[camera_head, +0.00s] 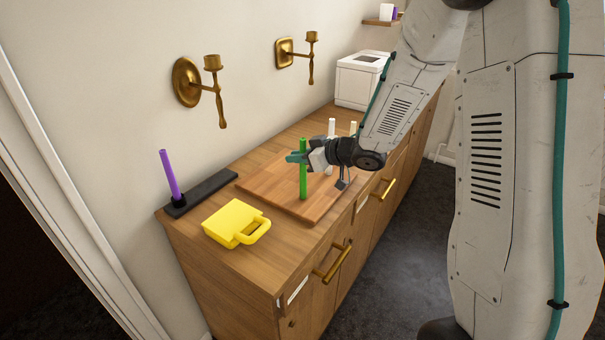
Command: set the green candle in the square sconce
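The green candle (303,182) is upright over the near part of the wooden board on the counter. My gripper (298,157) is at the candle's upper half, with its teal fingertips reaching just past it on the left. The fingers overlap the candle in this view, so I cannot tell whether they are closed on it. It is also unclear whether the candle's foot touches the board. The square sconce (284,54) is brass, fixed to the wall behind the counter, and its cup (312,37) looks empty from here.
A round brass sconce (186,82) is on the wall to the left. A purple candle (170,175) stands in a black holder (207,187). Pale candles (332,127) stand behind my gripper. A white appliance (357,80) is farther back.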

